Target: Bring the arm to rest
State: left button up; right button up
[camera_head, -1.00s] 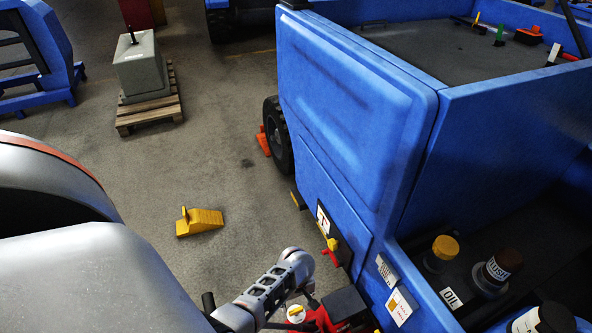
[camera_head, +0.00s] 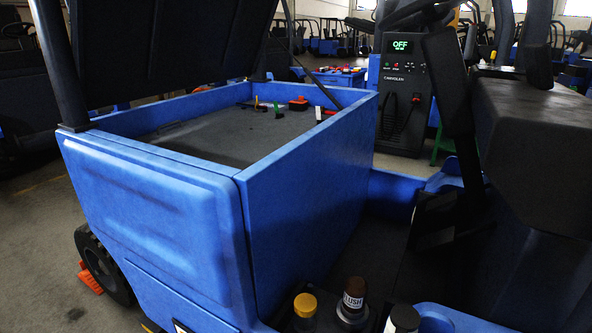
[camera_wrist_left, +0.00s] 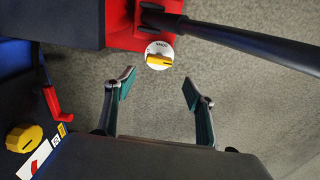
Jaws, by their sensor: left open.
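My left gripper (camera_wrist_left: 159,92) shows in the left wrist view, with its two teal-padded fingers apart and nothing between them. Bare grey floor lies behind the fingers. A red part with a white dial and yellow knob (camera_wrist_left: 159,57) is just above the fingertips in that picture, apart from them. A black bar (camera_wrist_left: 235,45) runs from it to the right. A red lever (camera_wrist_left: 55,105) and a yellow knob (camera_wrist_left: 24,138) are to the left. Neither of my arms shows in the head view. My right gripper is out of sight.
A blue vehicle (camera_head: 160,210) with an open top compartment fills the head view's left and middle. A yellow cap (camera_head: 305,305) and a brown-capped bottle (camera_head: 354,295) stand low in front. A dark charger cabinet (camera_head: 404,100) reading OFF stands behind. An orange chock (camera_head: 90,277) touches the wheel area.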

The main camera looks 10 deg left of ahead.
pick_arm(q)
jog(key=shift+s+d+f, duration=0.1)
jog(key=shift+d+f, duration=0.1)
jog(key=shift+f, duration=1.15)
jog(key=shift+d+f, duration=0.2)
jog(key=shift+f, duration=1.1)
jog(key=shift+d+f, duration=0.1)
jog(key=shift+f, duration=0.95)
